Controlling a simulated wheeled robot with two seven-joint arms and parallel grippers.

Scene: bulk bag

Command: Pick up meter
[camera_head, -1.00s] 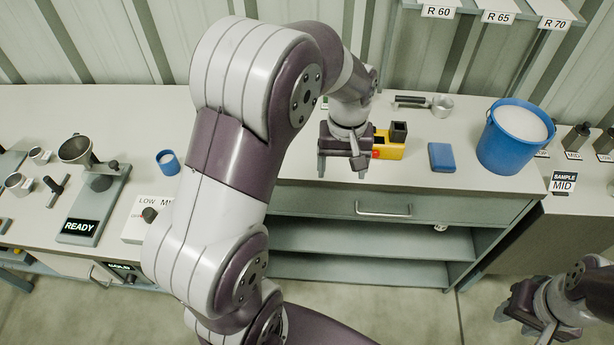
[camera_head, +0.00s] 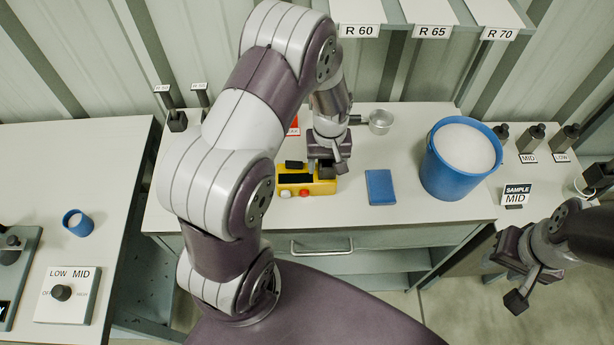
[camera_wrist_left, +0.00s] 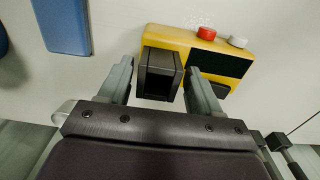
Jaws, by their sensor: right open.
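The meter (camera_head: 320,188) is a yellow box with a dark display, a red button and a white button. It sits on the bench top near its front edge. In the left wrist view the meter (camera_wrist_left: 180,37) has a square black block (camera_wrist_left: 159,74) on its near side. My left gripper (camera_head: 326,170) is at the meter, pointing down. In the wrist view its fingers (camera_wrist_left: 160,88) are open on either side of the black block, with gaps visible. My right gripper (camera_head: 517,284) is open and empty at the right, in front of the bench.
A blue pad (camera_head: 380,187) lies right of the meter. A blue bucket (camera_head: 455,180) of white material stands further right. A metal scoop (camera_head: 381,122) lies behind. Left is another bench with a blue cup (camera_head: 78,223).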

